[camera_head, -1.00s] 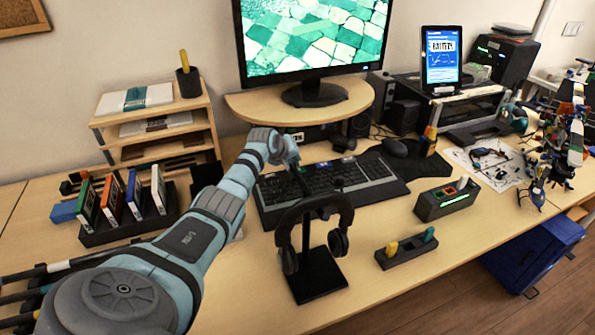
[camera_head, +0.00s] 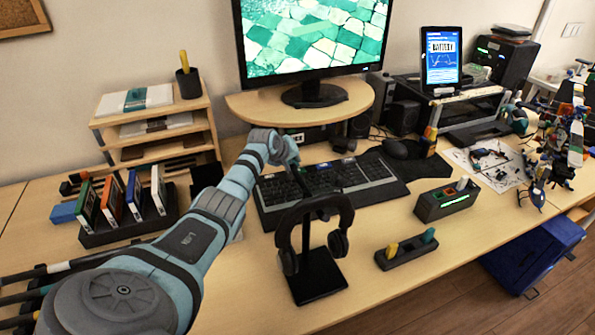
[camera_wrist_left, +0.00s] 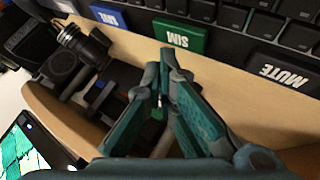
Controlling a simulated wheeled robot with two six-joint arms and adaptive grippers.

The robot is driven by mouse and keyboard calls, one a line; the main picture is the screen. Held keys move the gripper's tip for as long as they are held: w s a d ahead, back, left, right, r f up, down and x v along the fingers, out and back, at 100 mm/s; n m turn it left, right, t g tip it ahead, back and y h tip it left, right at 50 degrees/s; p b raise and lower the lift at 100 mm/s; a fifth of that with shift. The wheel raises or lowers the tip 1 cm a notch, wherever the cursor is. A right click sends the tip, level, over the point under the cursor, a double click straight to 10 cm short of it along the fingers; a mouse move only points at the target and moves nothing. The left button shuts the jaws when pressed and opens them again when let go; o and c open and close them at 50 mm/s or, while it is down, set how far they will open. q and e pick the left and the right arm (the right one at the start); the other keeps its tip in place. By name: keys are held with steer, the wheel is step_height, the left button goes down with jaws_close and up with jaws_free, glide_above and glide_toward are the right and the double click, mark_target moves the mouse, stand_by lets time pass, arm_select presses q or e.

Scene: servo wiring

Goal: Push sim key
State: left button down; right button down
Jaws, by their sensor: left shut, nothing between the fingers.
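The green SIM key (camera_wrist_left: 180,38) is on the black keyboard (camera_wrist_left: 235,45) in the left wrist view, between a blue SIL key (camera_wrist_left: 109,17) and a grey MUTE key (camera_wrist_left: 284,73). My left gripper (camera_wrist_left: 166,56) is shut and empty. In the head view my left gripper (camera_head: 300,182) is over the far left part of the keyboard (camera_head: 352,186). The SIM key cannot be made out there. My right gripper is not in view.
A headphone stand (camera_head: 318,275) with headphones is in front of the keyboard. The monitor (camera_head: 314,40) and its wooden riser (camera_head: 245,108) are behind it. Book rack (camera_head: 110,235) is left of the arm.

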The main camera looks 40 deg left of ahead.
arm_select(q)
steer(key=shift+f, duration=0.45)
steer(key=shift+f+b, duration=0.35)
stand_by(0.4)
steer(key=shift+r, duration=0.1)
steer(key=shift+r+p, duration=0.7)
steer(key=shift+p, duration=0.2)
step_height(320, 180, up, 5)
steer(key=p, duration=0.5)
steer(key=shift+r, duration=0.1)
steer(key=shift+f, duration=0.25)
stand_by(0.4)
